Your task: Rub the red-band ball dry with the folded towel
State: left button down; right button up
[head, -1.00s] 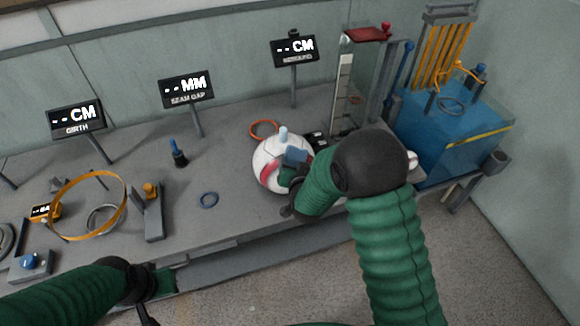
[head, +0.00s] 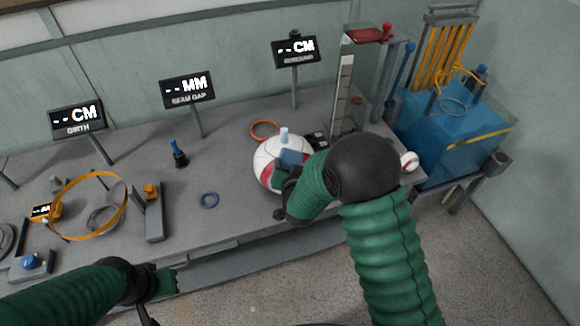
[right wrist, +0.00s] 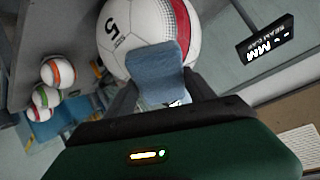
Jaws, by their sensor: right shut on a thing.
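The red-band ball (head: 268,155) is white with a red band and rests on the bench. It also shows large at the top of the right wrist view (right wrist: 130,30), with a "5" printed on it. My right gripper (head: 284,178) is shut on the folded blue towel (right wrist: 158,72), which lies against the ball's surface. The towel also shows in the head view (head: 292,157), partly hidden by my arm. My left gripper (head: 150,308) is low at the left, off the bench's front edge; its fingers are mostly cut off.
Displays stand along the back. A clear column (head: 343,95) and blue tank (head: 455,140) stand at right. Several banded balls (right wrist: 57,72) show in the right wrist view.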

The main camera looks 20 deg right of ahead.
jog(key=s+r+p, duration=0.3)
jog(key=s+r, duration=0.1)
jog(key=shift+r, duration=0.2)
dwell(0.5)
jog(key=s+d+r+n+y, duration=0.2)
jog(key=s+r, duration=0.3)
jog(key=s, duration=0.1)
jog(key=shift+r, duration=0.2)
